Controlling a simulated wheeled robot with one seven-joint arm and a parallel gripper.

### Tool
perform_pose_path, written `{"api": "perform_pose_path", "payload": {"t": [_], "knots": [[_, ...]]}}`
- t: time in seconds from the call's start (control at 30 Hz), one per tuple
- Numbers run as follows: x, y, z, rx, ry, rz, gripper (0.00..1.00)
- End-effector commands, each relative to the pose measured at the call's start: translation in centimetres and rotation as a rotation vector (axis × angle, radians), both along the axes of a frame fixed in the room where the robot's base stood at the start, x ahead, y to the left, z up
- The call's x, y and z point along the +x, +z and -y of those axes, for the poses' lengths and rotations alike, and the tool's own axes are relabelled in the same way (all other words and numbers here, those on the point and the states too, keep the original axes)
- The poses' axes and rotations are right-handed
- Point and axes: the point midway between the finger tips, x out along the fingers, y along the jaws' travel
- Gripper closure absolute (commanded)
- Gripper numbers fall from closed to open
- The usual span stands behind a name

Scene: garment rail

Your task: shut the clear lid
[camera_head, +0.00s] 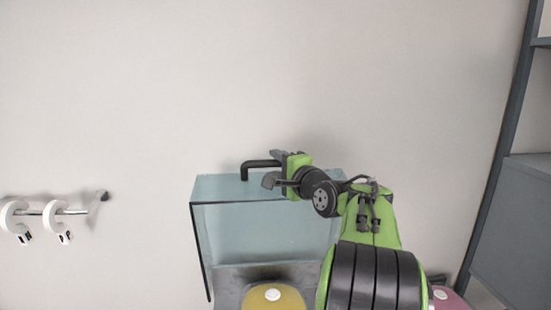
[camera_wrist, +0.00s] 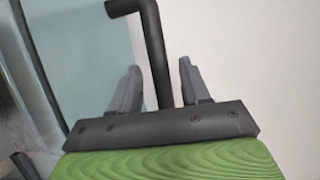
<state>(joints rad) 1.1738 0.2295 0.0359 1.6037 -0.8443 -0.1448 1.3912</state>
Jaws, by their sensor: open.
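The clear lid (camera_head: 218,188) is a pale bluish see-through panel at the wall in the head view, above dark-edged clear side panes. It carries a black bar handle (camera_head: 252,165), bent at its end. My gripper (camera_head: 273,168) is at the handle, its fingers above and below the bar in the picture. In the wrist view the handle (camera_wrist: 153,45) runs between the two open fingers of my gripper (camera_wrist: 160,88), with a gap on each side. Clear pane (camera_wrist: 97,50) shows to the left. My arm hides the right part of the lid.
A yellow object with a white round top (camera_head: 272,297) stands below the clear panes. A pink one (camera_head: 446,298) is partly hidden at lower right. A grey shelf frame (camera_head: 500,150) stands at right.

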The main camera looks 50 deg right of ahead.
Motion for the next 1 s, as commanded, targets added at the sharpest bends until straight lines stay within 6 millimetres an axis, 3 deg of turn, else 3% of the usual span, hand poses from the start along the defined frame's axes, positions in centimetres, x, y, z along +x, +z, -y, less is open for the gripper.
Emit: {"api": "perform_pose_path", "payload": {"t": [0.1, 0.37, 0.7, 1.0], "knots": [[1.23, 0.14, 0.38, 0.000, 0.000, 0.000, 0.54], [1.47, -0.03, 0.50, -0.001, -0.002, 0.000, 0.54], [1.44, -0.07, 0.49, -0.001, -0.002, 0.000, 1.00], [1.39, -0.15, 0.48, -0.001, -0.002, 0.000, 1.00]]}}
